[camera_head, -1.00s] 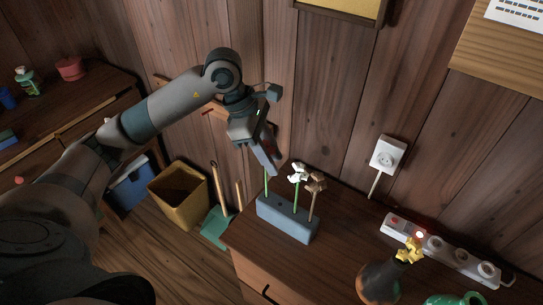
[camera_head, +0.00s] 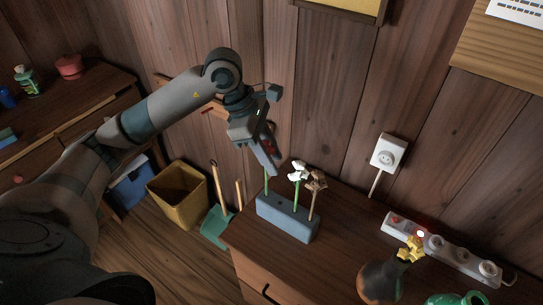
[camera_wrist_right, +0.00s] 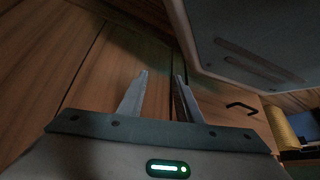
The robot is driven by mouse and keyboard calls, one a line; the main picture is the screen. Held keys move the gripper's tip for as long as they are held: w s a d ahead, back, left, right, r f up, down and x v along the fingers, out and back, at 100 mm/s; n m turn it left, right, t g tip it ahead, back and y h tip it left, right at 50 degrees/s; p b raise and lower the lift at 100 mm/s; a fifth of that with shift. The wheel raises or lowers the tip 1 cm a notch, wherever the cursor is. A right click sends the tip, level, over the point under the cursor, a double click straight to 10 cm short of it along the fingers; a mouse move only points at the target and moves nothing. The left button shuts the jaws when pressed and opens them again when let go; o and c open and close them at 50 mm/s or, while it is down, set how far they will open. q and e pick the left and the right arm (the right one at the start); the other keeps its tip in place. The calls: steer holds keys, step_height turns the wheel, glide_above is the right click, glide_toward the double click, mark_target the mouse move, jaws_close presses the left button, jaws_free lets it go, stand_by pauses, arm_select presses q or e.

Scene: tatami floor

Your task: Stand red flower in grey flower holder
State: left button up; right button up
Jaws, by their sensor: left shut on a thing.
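The grey flower holder (camera_head: 287,219) is a blue-grey block on the wooden cabinet top. A white flower (camera_head: 299,171) and a brown flower (camera_head: 316,182) stand in it. My left gripper (camera_head: 272,168) is above the holder's left end, shut on the red flower. The dark red head (camera_head: 271,128) shows only in part behind the gripper. A green stem (camera_head: 266,186) runs down below the fingers to the holder's left end; I cannot tell how deep it sits. My right gripper (camera_wrist_right: 162,76) is open and empty in the right wrist view.
A dark vase (camera_head: 379,283) with a yellow flower (camera_head: 410,248) stands on the cabinet at right. A power strip (camera_head: 442,250) lies behind it along the wall. A yellow bin (camera_head: 178,197) and a green dustpan (camera_head: 216,228) are on the floor at left.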

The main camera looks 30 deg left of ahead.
arm_select(q)
steer(key=shift+f, duration=0.2)
arm_select(e)
steer(key=shift+w+a+r, duration=0.1)
steer(key=shift+w+a, duration=0.1)
steer(key=shift+w, duration=0.15)
arm_select(q)
steer(key=shift+f+b, duration=0.15)
steer(key=shift+b, duration=0.15)
arm_select(e)
steer(key=shift+w+a+r+t, duration=0.2)
steer(key=shift+w+a+t, duration=0.1)
steer(key=shift+w, duration=0.15)
arm_select(q)
steer(key=shift+f, duration=0.1)
arm_select(e)
steer(key=shift+w+r, duration=0.1)
steer(key=shift+w, duration=0.15)
arm_select(q)
steer(key=shift+f, duration=0.1)
arm_select(e)
steer(key=shift+w+a+r, duration=0.2)
steer(key=shift+w+r, duration=0.05)
steer(key=shift+w, duration=0.15)
arm_select(q)
steer(key=o, duration=1.1)
arm_select(e)
steer(key=shift+a, duration=0.1)
